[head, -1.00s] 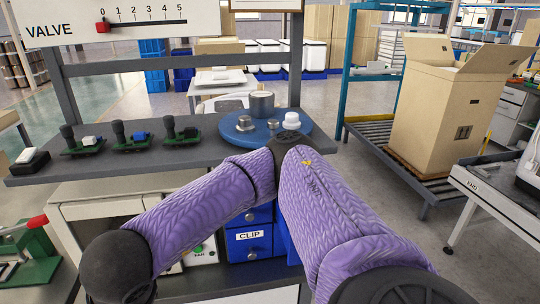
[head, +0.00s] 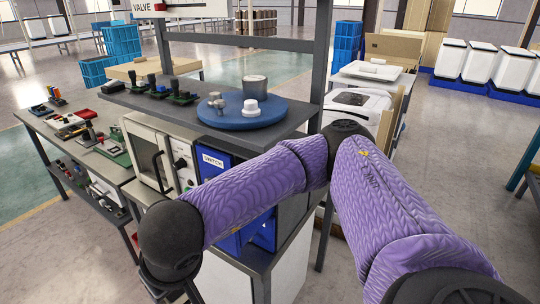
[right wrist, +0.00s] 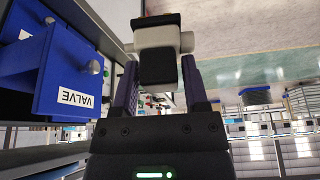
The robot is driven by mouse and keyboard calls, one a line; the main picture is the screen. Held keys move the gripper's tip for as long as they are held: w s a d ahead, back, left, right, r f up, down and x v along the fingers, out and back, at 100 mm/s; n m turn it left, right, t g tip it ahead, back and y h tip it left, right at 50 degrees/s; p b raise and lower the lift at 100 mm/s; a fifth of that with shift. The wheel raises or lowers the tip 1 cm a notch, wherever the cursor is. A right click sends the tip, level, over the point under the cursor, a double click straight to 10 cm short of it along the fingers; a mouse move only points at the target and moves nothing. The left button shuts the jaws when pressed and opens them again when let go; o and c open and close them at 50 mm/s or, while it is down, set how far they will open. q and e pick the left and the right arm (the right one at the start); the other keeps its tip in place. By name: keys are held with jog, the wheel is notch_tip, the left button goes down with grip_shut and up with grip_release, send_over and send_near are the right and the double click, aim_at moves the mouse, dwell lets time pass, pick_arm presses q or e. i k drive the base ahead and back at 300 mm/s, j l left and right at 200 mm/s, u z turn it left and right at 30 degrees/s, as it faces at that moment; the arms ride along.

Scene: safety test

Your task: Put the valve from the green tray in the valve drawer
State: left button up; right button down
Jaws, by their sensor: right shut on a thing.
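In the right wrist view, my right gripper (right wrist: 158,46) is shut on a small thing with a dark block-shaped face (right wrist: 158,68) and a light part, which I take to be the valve. The gripper and valve are hidden in the head view, where my purple right arm crosses the middle. In the right wrist view, the blue valve drawer (right wrist: 60,70) is to the left of the gripper, apart from it. Its VALVE label appears upside down, and it seems pulled out. My left gripper is not in view.
A blue cabinet (head: 214,172) stands under a grey shelf (head: 135,101). The shelf bears a round blue turntable (head: 240,124) with metal parts and several small green boards. A workbench (head: 50,120) is at left. Open floor (head: 440,130) lies to the right.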

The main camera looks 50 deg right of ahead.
aim_at(244, 231)
jog(key=k+l+u, duration=0.55)
jog(key=k, duration=0.2)
jog(key=k+l+u, duration=0.25)
jog(key=k, duration=0.15)
